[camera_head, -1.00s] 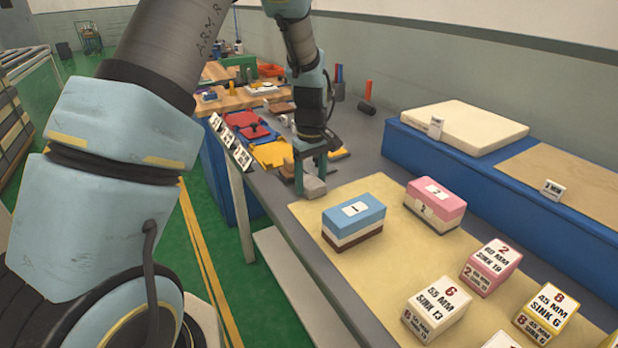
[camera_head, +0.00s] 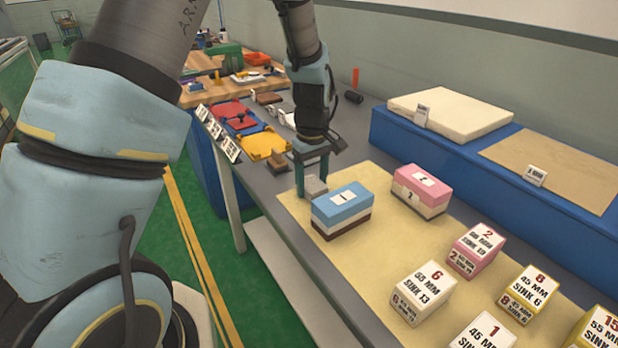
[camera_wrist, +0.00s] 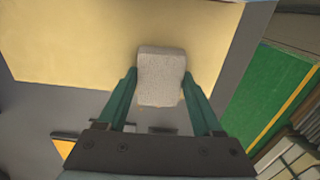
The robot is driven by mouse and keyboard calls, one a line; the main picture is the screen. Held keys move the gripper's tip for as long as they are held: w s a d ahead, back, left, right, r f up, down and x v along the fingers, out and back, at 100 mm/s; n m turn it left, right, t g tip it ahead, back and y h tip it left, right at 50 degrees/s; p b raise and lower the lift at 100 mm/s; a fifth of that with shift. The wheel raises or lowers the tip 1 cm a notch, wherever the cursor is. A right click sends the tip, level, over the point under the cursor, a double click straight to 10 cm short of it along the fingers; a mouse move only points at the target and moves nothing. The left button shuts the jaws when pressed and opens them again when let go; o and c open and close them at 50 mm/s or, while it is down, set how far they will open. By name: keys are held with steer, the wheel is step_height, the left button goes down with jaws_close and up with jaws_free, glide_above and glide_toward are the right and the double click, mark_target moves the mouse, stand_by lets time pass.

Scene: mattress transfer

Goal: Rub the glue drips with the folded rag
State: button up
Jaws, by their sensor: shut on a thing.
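My gripper (camera_head: 313,178) is shut on a pale grey, block-like folded rag (camera_head: 316,187), just left of and behind the blue-topped block (camera_head: 342,208). In the wrist view the rag (camera_wrist: 160,78) sits between the two green fingers of my gripper (camera_wrist: 160,88), over the edge of the tan mat (camera_wrist: 90,50). I cannot tell whether the rag touches the mat.
A pink-topped block (camera_head: 422,190) and several numbered boxes (camera_head: 424,292) stand on the mat. A blue bench (camera_head: 400,140) with a cream pad (camera_head: 450,112) runs along the back. Red and yellow trays (camera_head: 262,145) lie behind my gripper.

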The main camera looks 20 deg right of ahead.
steer(key=shift+w+a+r+p, duration=0.15)
steer(key=shift+w+a, duration=0.1)
steer(key=shift+w, duration=0.75)
steer(key=shift+w+a+f+p, duration=0.1)
steer(key=shift+w+a+p, duration=0.1)
steer(key=shift+w, duration=0.75)
steer(key=shift+w+a, duration=0.2)
steer(key=shift+w, duration=0.7)
steer(key=shift+w+a, duration=0.15)
steer(key=shift+w, duration=0.7)
steer(key=shift+p, duration=0.3)
steer(key=shift+s+d, duration=0.2)
steer(key=shift+s, duration=0.75)
steer(key=shift+s+d, duration=0.15)
steer(key=shift+s, duration=0.8)
steer(key=shift+s+d+p, duration=0.2)
steer(key=shift+s+p, duration=0.05)
steer(key=shift+s, duration=0.7)
steer(key=shift+s+d+p, duration=0.15)
steer(key=shift+s+p, duration=0.05)
steer(key=shift+s, duration=0.7)
step_height(320, 180, up, 6)
steer(key=p, duration=0.5)
